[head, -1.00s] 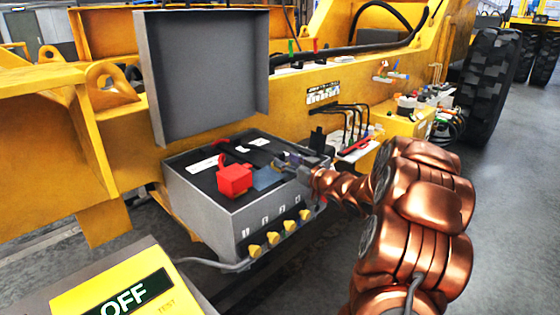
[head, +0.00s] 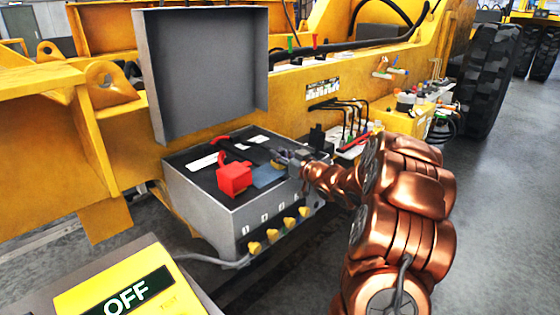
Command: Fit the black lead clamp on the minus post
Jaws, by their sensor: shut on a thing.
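The open grey battery box (head: 228,218) stands beside the yellow chassis with its lid upright. A red block-shaped cover (head: 234,179) sits on the black top inside, with a red cable behind it. A blue-grey flat piece (head: 267,177) lies to its right. My gripper (head: 281,159) reaches in from the right, over the right part of the box top. It is shut on a small dark thing, which I take to be the black lead clamp; the fingers mostly hide it. I cannot make out the minus post or whether the clamp touches it.
The raised lid (head: 205,75) stands behind the box. Yellow knobs (head: 271,235) line the box front. A yellow OFF panel (head: 125,290) is at the lower left. Black hoses (head: 350,115) and a red-handled item (head: 358,142) are to the right. Open floor lies at the far right.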

